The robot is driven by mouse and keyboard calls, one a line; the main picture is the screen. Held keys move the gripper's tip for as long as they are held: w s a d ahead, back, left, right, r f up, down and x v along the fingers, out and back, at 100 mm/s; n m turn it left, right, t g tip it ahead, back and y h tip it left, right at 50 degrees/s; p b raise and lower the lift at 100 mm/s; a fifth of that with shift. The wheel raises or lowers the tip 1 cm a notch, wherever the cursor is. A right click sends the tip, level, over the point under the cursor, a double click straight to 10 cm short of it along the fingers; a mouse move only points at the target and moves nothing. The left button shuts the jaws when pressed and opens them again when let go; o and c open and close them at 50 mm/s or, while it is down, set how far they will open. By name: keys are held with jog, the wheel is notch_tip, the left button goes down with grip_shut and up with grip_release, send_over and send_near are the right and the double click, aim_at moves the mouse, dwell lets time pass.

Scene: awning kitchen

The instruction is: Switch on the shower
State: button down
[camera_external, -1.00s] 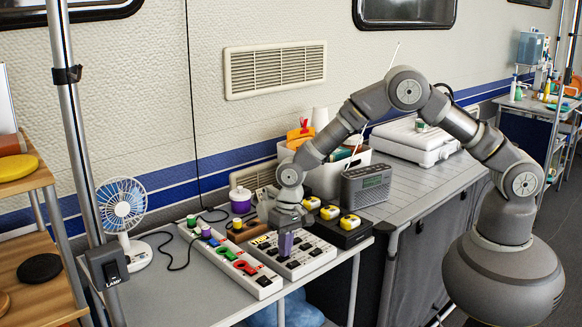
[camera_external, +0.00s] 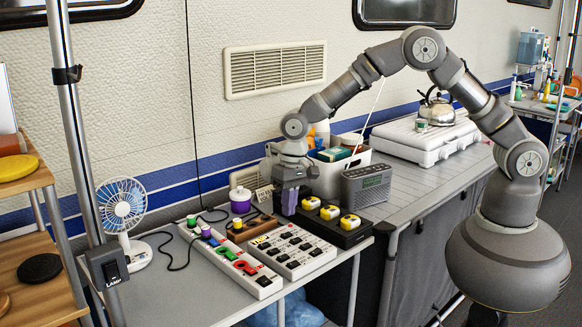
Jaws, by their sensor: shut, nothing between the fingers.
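My gripper (camera_external: 288,205) is shut and empty, pointing down behind the white switch box and by the left end of the black box. The white switch box (camera_external: 309,262) on the grey table carries several black rocker switches and a small yellow label. A long white power strip (camera_external: 215,252) with green, red and purple parts lies to its left. The black box (camera_external: 346,237) with three yellow-and-white buttons sits to its right. I cannot read which control is marked for the shower, nor tell the rocker positions or whether my fingertips touch anything.
A fan (camera_external: 122,207) stands at the table's left. A radio (camera_external: 367,186), a white bin (camera_external: 328,178) and a white stove (camera_external: 425,141) with a kettle (camera_external: 436,107) lie right. A lamp switch (camera_external: 109,268) hangs on the pole.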

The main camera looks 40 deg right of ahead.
aim_at(280, 258)
jog(key=shift+d+r, duration=0.15)
jog(key=shift+r, duration=0.9)
jog(key=shift+a+r+b, duration=0.1)
jog(key=shift+a+b, duration=0.35)
jog(key=shift+a, duration=0.25)
jog(key=f+b, duration=0.1)
jog(key=f, duration=0.3)
jog(key=a+f+b, duration=0.1)
jog(key=f+b, duration=0.1)
jog(key=f, duration=0.3)
jog(key=f+b, duration=0.2)
jog(key=f, duration=0.3)
jog(key=shift+s+a, duration=0.1)
jog(key=shift+a, duration=0.25)
